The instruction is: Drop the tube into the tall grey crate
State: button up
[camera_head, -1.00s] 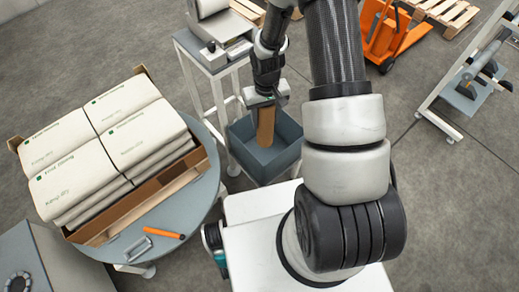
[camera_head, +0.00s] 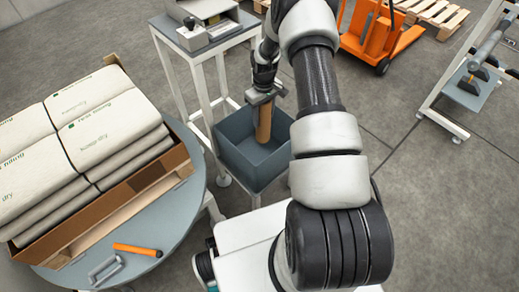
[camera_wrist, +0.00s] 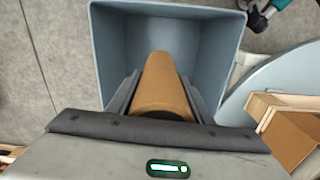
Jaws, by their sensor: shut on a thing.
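A brown cardboard tube (camera_head: 264,124) hangs upright in my gripper (camera_head: 263,98). The wrist view also shows the tube (camera_wrist: 162,84) between the two fingers of my gripper (camera_wrist: 163,100), which is shut on it. The tall grey crate (camera_head: 242,160) is a blue-grey open box below my gripper. In the head view the tube's lower end overlaps the crate's opening. In the wrist view the crate (camera_wrist: 108,50) lies behind the tube, and its inside looks empty. I cannot tell exactly how deep the tube's lower end is.
A round grey table (camera_head: 190,215) at left bears a cardboard tray of stacked bags (camera_head: 100,130), an orange-handled tool (camera_head: 137,250) and a metal handle (camera_head: 105,270). A white-framed stand (camera_head: 200,90) is behind the crate. An orange pallet truck (camera_head: 375,40) stands at the back right.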

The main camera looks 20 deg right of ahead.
jog(key=shift+f+b, duration=0.8)
jog(key=shift+f, duration=1.1)
jog(key=o, duration=1.2)
jog(key=shift+c, duration=0.2)
notch_tip(320, 180, up, 18)
jog(key=p, duration=0.3)
jog(key=shift+f+p, duration=0.25)
jog(key=shift+p, duration=0.15)
